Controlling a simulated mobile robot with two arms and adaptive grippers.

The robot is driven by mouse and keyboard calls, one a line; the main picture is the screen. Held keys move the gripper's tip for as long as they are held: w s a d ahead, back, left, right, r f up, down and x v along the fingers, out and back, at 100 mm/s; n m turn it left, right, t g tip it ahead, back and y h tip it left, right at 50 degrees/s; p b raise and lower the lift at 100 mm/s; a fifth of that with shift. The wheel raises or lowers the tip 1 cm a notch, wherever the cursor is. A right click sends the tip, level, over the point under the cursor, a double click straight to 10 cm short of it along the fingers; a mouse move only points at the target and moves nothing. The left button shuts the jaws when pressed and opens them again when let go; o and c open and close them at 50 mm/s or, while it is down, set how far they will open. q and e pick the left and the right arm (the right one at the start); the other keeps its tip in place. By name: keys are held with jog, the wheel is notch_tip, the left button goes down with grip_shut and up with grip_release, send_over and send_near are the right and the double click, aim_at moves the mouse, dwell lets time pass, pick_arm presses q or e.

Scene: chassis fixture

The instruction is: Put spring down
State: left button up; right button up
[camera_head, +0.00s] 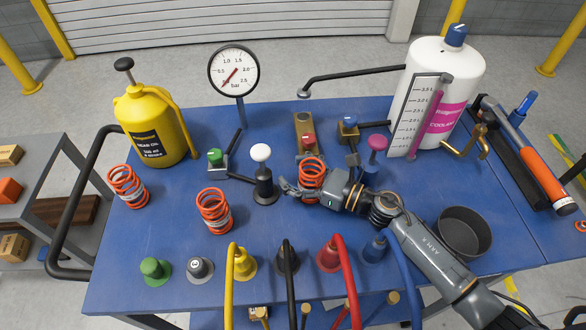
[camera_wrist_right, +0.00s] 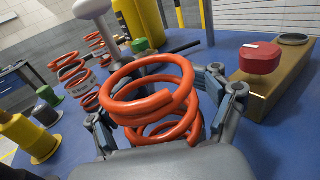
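An orange-red coil spring (camera_head: 312,172) is upright near the middle of the blue table. My right gripper (camera_head: 305,190) reaches in from the right and is around this spring. In the right wrist view the same spring (camera_wrist_right: 150,92) fills the middle, with the fingers (camera_wrist_right: 160,125) on both sides, their pads against its coils. The gripper hides the spring's lower part, and I cannot tell whether it touches the table. Two similar springs, one (camera_head: 214,211) nearer the front and one (camera_head: 128,186) at the left, stand on the table. My left gripper is not in view.
A white-topped black post (camera_head: 263,175) stands just left of the held spring. A brass block with a red knob (camera_head: 307,138) is behind it. Colored cones and hoses line the front edge. A black bowl (camera_head: 465,231) is at the right. Table (camera_head: 170,228) is bare between the left springs.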

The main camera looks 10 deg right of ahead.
aim_at(323, 179)
jog(key=shift+r+p, duration=0.3)
jog(key=shift+p, duration=0.05)
jog(key=shift+r+p, duration=0.4)
jog(key=shift+p, duration=0.05)
jog(key=b+v, duration=0.1)
jog(key=v, duration=0.2)
jog(key=b+v, duration=0.1)
jog(key=v, duration=0.2)
jog(key=shift+s+d+f, duration=0.25)
jog(key=shift+d, duration=0.05)
jog(key=shift+s+d+r+b, duration=0.1)
jog(key=shift+s+d+b, duration=0.15)
jog(key=shift+d+b, duration=0.05)
jog(key=shift+r, duration=0.1)
